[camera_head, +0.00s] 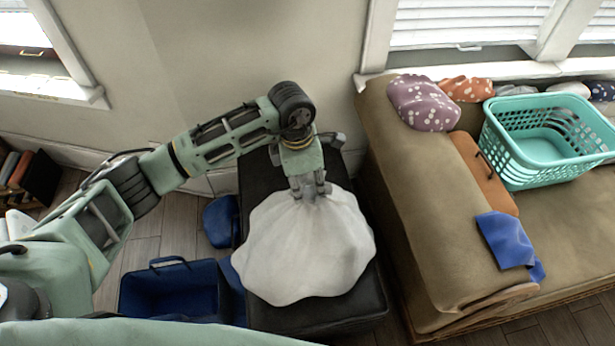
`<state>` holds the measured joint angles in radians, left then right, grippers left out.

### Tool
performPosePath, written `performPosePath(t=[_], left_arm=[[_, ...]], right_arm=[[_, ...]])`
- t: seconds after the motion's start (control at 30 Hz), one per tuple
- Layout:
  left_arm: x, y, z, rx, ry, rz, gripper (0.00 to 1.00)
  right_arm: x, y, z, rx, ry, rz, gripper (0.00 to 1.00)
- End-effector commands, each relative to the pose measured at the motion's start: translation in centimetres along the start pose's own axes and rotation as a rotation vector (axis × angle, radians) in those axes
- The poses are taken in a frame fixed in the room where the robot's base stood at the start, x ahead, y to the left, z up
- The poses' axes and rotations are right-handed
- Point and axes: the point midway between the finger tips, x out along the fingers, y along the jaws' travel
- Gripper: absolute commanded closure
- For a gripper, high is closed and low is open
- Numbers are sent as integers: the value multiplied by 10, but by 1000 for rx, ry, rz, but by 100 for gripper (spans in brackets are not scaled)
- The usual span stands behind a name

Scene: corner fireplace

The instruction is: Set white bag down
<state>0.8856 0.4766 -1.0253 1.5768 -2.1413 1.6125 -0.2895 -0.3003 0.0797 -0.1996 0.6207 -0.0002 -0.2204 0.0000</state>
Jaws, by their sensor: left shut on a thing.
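The white bag (305,250) is a full, rounded sack with its gathered top upward. It is over the black padded ottoman (262,185) in the middle of the view. I cannot tell whether its underside rests on the ottoman. My left gripper (311,192) points down and is shut on the bag's gathered top. The bag hides much of the ottoman's top. My right gripper is not in view.
A tan sofa (408,190) stands close on the right, with a teal basket (545,135) and a blue cloth (505,240) on it. A blue bin (172,290) and a blue bag (219,222) are on the floor left of the ottoman.

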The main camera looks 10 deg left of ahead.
Motion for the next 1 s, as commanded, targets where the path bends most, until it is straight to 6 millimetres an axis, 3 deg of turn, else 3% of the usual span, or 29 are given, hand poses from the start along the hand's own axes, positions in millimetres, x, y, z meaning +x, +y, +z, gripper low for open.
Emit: performPosePath(t=[0.2,0.23,0.4,0.8,1.0], left_arm=[[1,1,2,1,-5,3,100],[2,0,0,0,0,0,62],[2,0,0,0,0,0,47],[-3,0,0,0,-1,0,46],[-34,1,1,1,-4,4,46]], right_arm=[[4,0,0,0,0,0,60],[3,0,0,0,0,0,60],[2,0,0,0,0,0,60],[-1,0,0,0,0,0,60],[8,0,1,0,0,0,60]])
